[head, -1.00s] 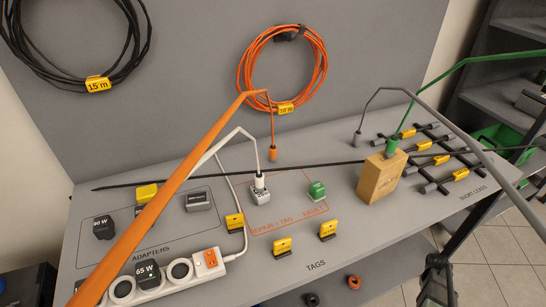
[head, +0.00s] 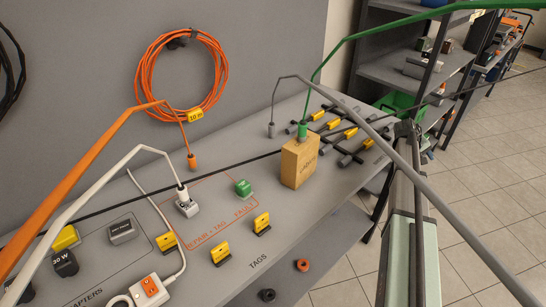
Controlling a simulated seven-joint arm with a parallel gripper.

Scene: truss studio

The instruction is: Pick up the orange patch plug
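The orange patch plug (head: 191,162) is a small orange cylinder at the end of a bent orange cable (head: 92,160). It hangs down at the back of the grey bench, below the coiled orange cable; I cannot tell whether it touches the bench top. My arm rises at the lower right, with a pale green panel, and its dark end, my gripper (head: 406,130), is beyond the bench's right edge. It is well to the right of the orange plug and apart from it. The fingers are too small and dark to tell open from shut.
A white plug (head: 182,191) on a white cable sits in a grey adapter (head: 188,208). A green plug sits on a wooden block (head: 299,163). A grey cable (head: 365,125) arches across the right, and a thin black rod crosses the bench. Yellow tags (head: 262,223) stand in front.

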